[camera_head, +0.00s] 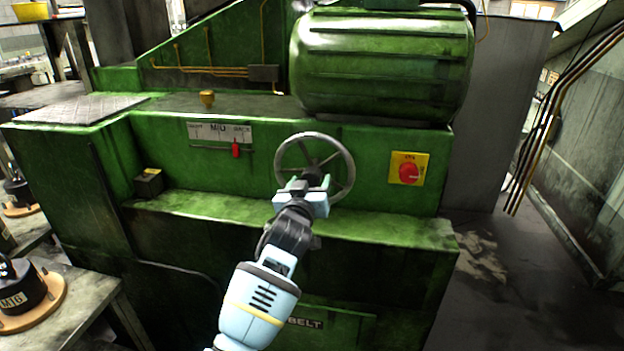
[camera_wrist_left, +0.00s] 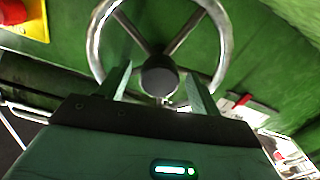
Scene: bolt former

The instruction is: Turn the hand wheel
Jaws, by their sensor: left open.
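The hand wheel (camera_head: 347,161) is a grey metal ring with spokes and a dark hub, mounted on the front of the green machine. My left gripper (camera_head: 306,186) is in front of its lower middle and hides part of the hub and spokes in the head view. In the left wrist view the wheel (camera_wrist_left: 222,42) fills the top middle. There the two fingers of my left gripper (camera_wrist_left: 158,88) stand apart on either side of the dark hub (camera_wrist_left: 159,75). I cannot tell whether the fingers touch the wheel. My right gripper is not in view.
A red switch on a yellow plate (camera_head: 422,159) is right of the wheel. A red lever (camera_head: 235,150) under a label plate is to the left. A green ledge (camera_head: 400,224) juts out below the wheel. A large green motor (camera_head: 385,62) sits above.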

